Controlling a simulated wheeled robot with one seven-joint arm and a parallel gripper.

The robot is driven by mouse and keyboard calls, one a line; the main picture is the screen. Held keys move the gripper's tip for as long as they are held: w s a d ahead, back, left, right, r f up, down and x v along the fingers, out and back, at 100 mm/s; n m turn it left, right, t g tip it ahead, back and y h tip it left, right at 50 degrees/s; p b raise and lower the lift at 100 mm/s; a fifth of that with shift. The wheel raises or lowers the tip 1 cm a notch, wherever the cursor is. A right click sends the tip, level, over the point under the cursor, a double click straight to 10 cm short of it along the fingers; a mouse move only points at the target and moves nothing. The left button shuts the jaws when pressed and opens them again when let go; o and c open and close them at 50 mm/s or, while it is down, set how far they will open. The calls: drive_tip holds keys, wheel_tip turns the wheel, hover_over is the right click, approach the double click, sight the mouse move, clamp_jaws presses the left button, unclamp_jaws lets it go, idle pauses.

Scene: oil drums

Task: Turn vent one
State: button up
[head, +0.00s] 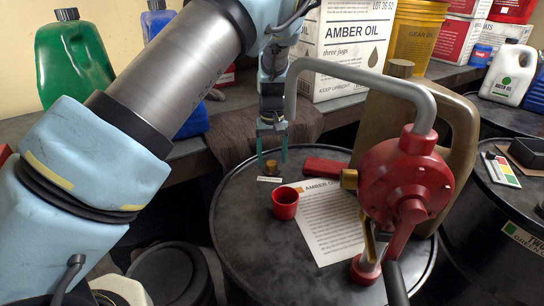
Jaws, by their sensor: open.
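A small brass vent (271,166) stands on the top of the black drum (240,240), near its back edge. A small white label (268,179) lies just in front of it; its text is too small to read. My gripper (272,158) points down with its two teal fingers apart. The fingertips appear on either side of the vent in the picture, at or just above it. I cannot tell whether they touch it. Nothing else shows between the fingers.
A red cup (285,203), a printed sheet (328,222) and a red bar-shaped object (326,167) lie near the vent. A red rotary pump (405,185) with a grey pipe stands at right on the drum. A tan jug (455,135) is behind it.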

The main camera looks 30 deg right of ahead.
drive_tip(key=shift+f, duration=0.9)
clamp_jaws()
